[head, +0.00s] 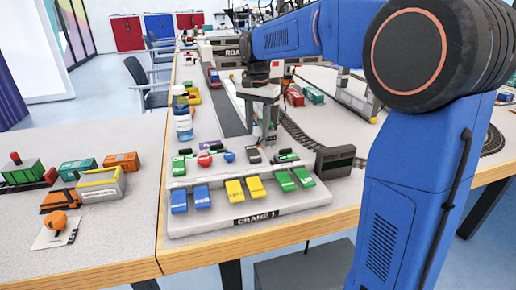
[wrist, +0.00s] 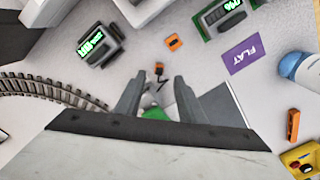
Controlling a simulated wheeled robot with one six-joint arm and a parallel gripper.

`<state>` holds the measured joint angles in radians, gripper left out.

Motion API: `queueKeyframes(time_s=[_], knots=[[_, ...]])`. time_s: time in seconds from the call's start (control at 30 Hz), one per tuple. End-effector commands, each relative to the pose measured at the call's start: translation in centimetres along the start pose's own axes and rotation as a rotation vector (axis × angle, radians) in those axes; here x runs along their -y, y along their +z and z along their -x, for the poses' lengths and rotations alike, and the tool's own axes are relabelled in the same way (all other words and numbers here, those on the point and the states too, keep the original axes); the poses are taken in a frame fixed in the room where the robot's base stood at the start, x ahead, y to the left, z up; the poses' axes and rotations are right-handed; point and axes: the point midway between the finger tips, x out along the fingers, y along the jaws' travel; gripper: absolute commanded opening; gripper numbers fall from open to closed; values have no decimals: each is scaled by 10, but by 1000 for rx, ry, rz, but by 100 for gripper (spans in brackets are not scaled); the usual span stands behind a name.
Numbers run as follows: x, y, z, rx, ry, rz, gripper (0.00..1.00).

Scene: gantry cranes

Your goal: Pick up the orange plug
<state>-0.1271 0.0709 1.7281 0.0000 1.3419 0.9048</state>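My gripper (wrist: 158,90) is open in the wrist view, its two grey fingers apart and pointing down at the table. A small dark piece with an orange end (wrist: 159,68) shows just beyond the fingertips, apart from both; it may be the orange plug, but it is too small to tell. In the head view my gripper (head: 264,132) is low behind the CRANE 1 console and hides what is under it. An orange knob-like piece (head: 57,220) on a white plate lies at the front left in the head view, far from my gripper.
The CRANE 1 console (head: 246,208) has blue, yellow and green levers. A dark display box (head: 335,161) stands at its right. Curved track (wrist: 45,84) runs left in the wrist view. A purple FLAT card (wrist: 245,57) and small orange blocks (wrist: 173,42) lie around.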

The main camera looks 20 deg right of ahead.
Motion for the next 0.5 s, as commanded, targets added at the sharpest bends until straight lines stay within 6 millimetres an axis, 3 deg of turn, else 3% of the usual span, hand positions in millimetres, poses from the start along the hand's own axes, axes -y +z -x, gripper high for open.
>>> queueKeyframes(time_s=[0.5], knots=[[-2, 2, -52, 1, 1, 0, 36]])
